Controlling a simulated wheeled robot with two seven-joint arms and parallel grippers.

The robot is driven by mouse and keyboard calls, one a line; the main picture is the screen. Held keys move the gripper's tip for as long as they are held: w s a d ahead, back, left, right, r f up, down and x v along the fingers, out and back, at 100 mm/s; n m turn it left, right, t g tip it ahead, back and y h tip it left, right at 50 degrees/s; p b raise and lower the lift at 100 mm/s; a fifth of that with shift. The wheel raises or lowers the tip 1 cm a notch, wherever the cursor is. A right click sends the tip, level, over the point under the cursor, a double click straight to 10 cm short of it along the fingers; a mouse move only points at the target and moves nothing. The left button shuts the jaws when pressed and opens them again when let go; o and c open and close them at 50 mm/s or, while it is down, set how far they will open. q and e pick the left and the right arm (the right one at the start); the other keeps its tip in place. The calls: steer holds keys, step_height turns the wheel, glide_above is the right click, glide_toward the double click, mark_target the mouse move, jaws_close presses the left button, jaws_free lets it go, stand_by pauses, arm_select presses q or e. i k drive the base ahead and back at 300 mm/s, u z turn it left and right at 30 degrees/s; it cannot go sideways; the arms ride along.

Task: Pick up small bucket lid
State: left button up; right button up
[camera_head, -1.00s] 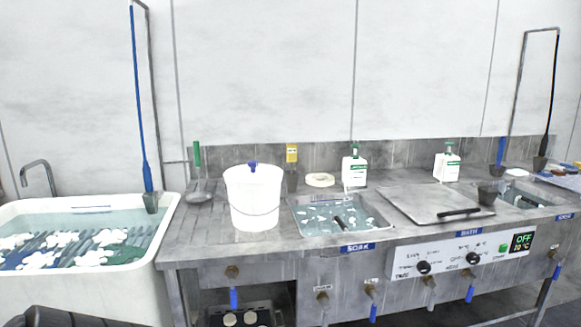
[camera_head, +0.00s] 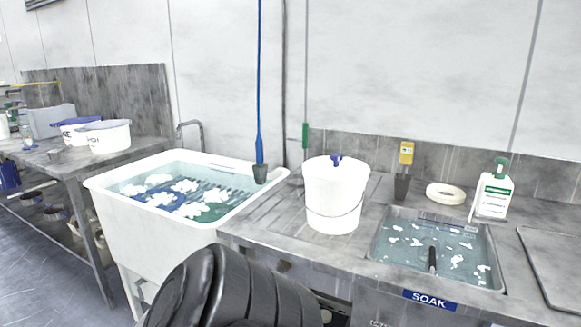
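A white bucket (camera_head: 334,200) with a wire handle stands upright on the steel counter, left of the soak basin. A white lid with a blue knob (camera_head: 336,158) sits on top of it. On the table at the far left stand two smaller white tubs. The nearer tub (camera_head: 108,138) has a pale top; the one behind it has a blue rim or lid (camera_head: 75,121). Neither of my grippers shows in the view.
A white tub sink (camera_head: 150,225) with water and white pieces stands left of the counter. The soak basin (camera_head: 436,258) holds water and floating pieces. A black ribbed shape covers the lower middle.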

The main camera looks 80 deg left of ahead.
mark_target(334, 168)
steer(key=u, duration=2.5)
